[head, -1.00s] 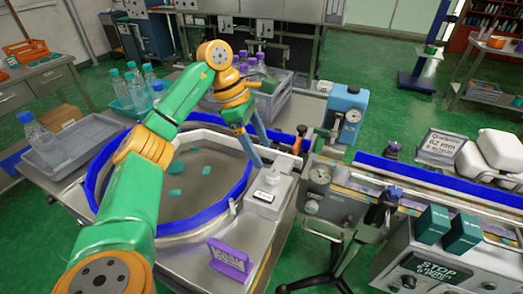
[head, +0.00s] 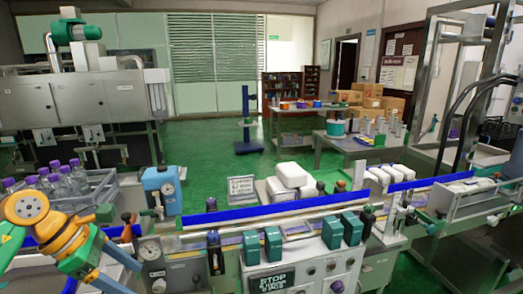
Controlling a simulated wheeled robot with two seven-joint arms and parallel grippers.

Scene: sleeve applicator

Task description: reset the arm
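My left arm (head: 35,215), with yellow and green links, comes in at the lower left. Its wrist points down to the bottom edge. A black upright handle (head: 215,252) stands at the front of the machine. Which part the task calls the arm is not clear. My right gripper is not in view.
A conveyor with a blue rail (head: 270,211) runs to the right. White containers (head: 291,175) sit behind. Purple-capped bottles (head: 60,180) fill a crate at left. Green floor lies open beyond.

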